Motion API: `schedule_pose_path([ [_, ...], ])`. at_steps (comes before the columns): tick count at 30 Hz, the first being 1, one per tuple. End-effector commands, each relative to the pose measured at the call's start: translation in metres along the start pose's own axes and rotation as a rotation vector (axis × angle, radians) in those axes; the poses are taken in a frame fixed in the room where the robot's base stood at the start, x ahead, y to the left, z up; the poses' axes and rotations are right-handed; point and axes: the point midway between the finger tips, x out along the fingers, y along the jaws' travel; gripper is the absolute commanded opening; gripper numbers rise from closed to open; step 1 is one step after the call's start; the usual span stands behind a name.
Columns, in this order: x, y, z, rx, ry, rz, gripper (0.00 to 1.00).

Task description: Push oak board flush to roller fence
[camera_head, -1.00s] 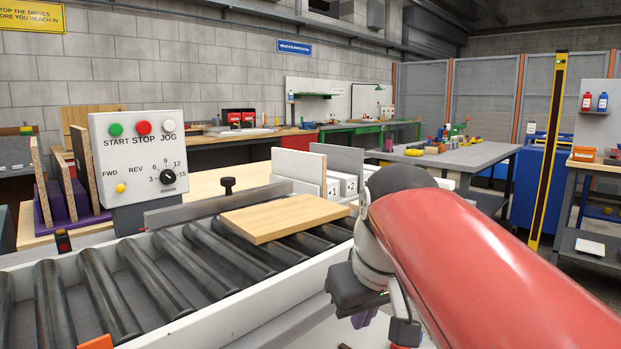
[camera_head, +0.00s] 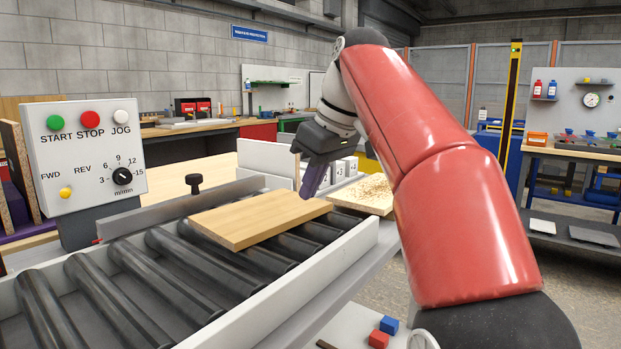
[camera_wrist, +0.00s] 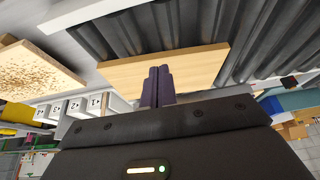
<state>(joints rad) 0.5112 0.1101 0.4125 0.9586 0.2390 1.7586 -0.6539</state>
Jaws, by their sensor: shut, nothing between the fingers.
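The oak board (camera_head: 250,218) lies flat across the dark rollers (camera_head: 180,262) in the head view. Its long far side runs beside the low grey metal fence (camera_head: 150,213), which has a black knob. The board is close to the fence; I cannot tell whether they touch. My gripper (camera_head: 307,194) is shut and empty, with its purple fingers pointing down at the board's far right end. In the wrist view my fingertips (camera_wrist: 159,70) overlap the edge of the board (camera_wrist: 195,72); contact is unclear.
A control box (camera_head: 85,150) with coloured buttons stands at the left. A white side rail (camera_head: 290,285) borders the rollers in front. Red and blue blocks (camera_head: 379,339) lie below.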

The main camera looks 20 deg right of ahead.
Motion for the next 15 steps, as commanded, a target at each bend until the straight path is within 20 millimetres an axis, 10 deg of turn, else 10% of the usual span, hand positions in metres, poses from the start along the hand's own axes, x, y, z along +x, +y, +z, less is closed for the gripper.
schedule_pose_path([
  [15,0.026,0.0,0.004,0.001,-0.001,0.0,0.0],
])
